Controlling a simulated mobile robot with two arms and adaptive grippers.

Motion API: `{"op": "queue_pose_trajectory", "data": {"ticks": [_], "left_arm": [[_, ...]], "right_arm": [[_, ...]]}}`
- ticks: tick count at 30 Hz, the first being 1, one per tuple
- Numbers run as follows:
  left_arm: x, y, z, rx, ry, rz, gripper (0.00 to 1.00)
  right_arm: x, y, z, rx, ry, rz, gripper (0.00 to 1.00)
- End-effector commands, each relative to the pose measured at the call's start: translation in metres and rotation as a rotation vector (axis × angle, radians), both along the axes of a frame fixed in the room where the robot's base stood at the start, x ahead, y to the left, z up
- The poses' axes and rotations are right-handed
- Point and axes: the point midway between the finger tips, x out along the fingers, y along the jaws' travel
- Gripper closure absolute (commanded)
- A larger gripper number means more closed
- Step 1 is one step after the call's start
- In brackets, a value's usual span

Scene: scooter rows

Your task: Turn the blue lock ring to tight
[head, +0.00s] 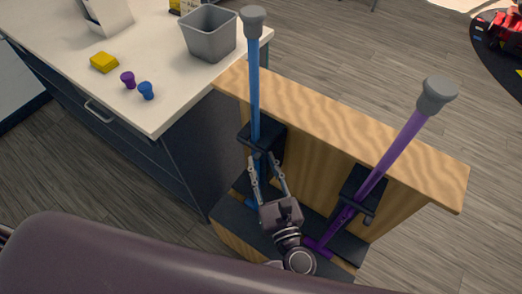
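The blue scooter (254,90) stands upright in a dark holder on the wooden rack, its grey handle end (253,20) at the top. My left gripper (261,157) is at the lower part of the blue pole, just at the dark holder (269,137). Its two fingers point up the picture, one on each side of the pole area, with a gap between the tips. The blue lock ring is not clearly distinguishable there, and I cannot tell whether the fingers touch it. My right gripper is not in view.
The purple scooter (395,153) leans in the rack (340,125) to the right. On the white-topped counter (150,112) are a grey bin (210,38), a yellow block (104,62), a purple knob (128,80) and a blue knob (146,91).

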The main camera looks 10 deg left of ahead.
Motion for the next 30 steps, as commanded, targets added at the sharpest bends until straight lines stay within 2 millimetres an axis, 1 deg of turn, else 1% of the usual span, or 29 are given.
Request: {"op": "queue_pose_trajectory", "data": {"ticks": [1, 6, 10, 16, 24, 30], "left_arm": [[0.008, 0.004, 0.004, 0.003, -0.003, 0.0, 0.71], [0.022, 0.011, 0.001, 0.002, 0.0, -0.002, 0.71], [0.026, 0.014, 0.0, 0.002, 0.001, -0.002, 0.71], [0.025, 0.014, -0.001, 0.002, 0.001, -0.001, 0.71], [0.025, 0.013, -0.001, 0.002, 0.001, -0.001, 1.0], [0.025, 0.013, -0.001, 0.001, 0.002, -0.002, 1.0]], "right_arm": [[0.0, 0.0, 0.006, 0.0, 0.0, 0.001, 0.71], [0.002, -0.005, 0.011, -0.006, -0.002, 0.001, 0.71], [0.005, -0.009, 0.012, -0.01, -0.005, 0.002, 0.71], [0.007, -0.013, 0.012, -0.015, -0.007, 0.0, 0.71], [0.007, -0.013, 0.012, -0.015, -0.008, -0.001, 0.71], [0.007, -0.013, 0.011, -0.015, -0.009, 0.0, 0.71]]}}
